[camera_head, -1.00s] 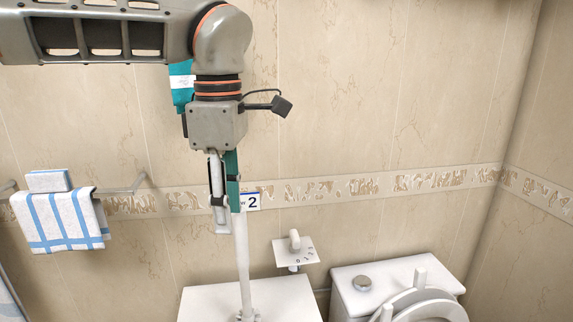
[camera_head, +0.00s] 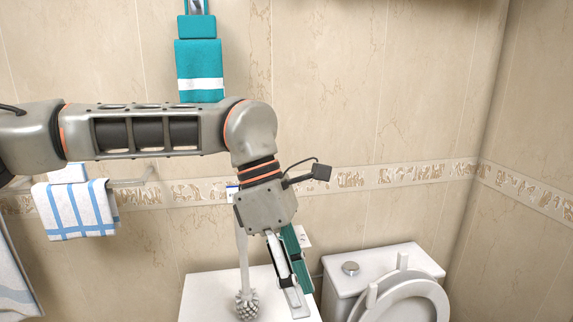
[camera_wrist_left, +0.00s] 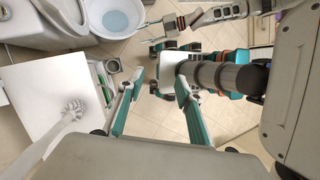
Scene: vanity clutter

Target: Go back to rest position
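My left gripper (camera_head: 301,297) points down in front of the white cabinet top, to the right of the toilet brush. In the left wrist view its two teal fingers (camera_wrist_left: 159,75) stand apart with nothing between them, so it is open and empty. The toilet brush (camera_head: 242,262) stands upright, bristles down, over the white cabinet top (camera_head: 205,292). It also shows at the left of the wrist view (camera_wrist_left: 72,108), apart from the fingers. My right gripper (camera_wrist_left: 172,22) seems to show small at the top of the wrist view; its opening is unclear. It is outside the head view.
A toilet (camera_head: 400,295) stands to the right of the cabinet. A teal towel (camera_head: 201,68) hangs on the wall behind my left arm. A blue-and-white towel (camera_head: 75,210) hangs on a rail at left. The wall at right is bare.

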